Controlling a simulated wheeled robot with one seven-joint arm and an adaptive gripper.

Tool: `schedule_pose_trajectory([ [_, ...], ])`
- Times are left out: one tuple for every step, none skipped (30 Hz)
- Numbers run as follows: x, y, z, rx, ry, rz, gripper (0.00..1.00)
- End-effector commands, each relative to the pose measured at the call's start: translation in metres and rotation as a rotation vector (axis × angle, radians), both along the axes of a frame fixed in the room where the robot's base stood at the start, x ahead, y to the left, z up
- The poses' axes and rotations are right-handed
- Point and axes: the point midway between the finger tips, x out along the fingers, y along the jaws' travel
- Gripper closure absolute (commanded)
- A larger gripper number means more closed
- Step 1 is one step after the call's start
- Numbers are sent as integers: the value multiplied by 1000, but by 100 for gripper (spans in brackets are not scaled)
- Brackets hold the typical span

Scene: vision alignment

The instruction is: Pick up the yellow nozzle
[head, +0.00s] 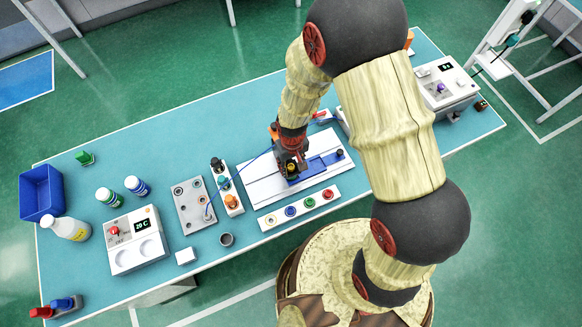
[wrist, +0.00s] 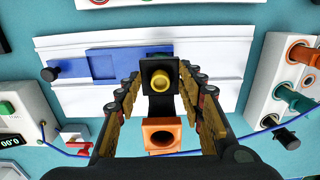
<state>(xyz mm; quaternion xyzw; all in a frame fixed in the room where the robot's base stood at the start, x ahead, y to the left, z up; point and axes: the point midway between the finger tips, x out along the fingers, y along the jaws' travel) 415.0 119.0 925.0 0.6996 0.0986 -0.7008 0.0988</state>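The yellow nozzle (wrist: 160,80) shows end-on as a yellow ring on a dark square block in the wrist view. It lies between the two fingertips of my gripper (wrist: 160,76), which stand apart on either side of the block. I cannot tell whether the fingers touch it. An orange square piece (wrist: 162,135) with a dark hole shows nearer the palm. In the head view, my gripper (head: 291,166) is low over the white plate (head: 262,191), beside the blue fixture (head: 325,160), and mostly hides the nozzle.
To the left stands a white rack with black, teal and orange nozzles (head: 231,201). A white strip with coloured round pieces (head: 310,203) lies in front. A grey holed plate (head: 188,212) and a device with a display (head: 135,240) are farther left. A blue cable runs near my gripper.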

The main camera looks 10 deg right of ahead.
Motion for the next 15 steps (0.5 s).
schedule_pose_trajectory([
  [0,0,-3,0,0,0,61],
  [0,0,-4,0,0,0,61],
  [0,0,-4,0,-1,0,61],
  [0,0,-4,0,-1,0,61],
  [0,0,-4,0,-1,0,61],
  [0,0,-4,0,-1,0,61],
  [0,0,-4,0,-1,0,61],
  [0,0,-4,0,-1,0,61],
  [0,0,-4,0,-1,0,62],
  [0,0,-4,0,-1,0,64],
  [0,0,-4,0,-1,0,66],
  [0,0,-4,0,-1,0,68],
  [0,0,-4,0,-1,0,70],
  [0,0,-4,0,-1,0,72],
  [0,0,-4,0,-1,0,74],
])
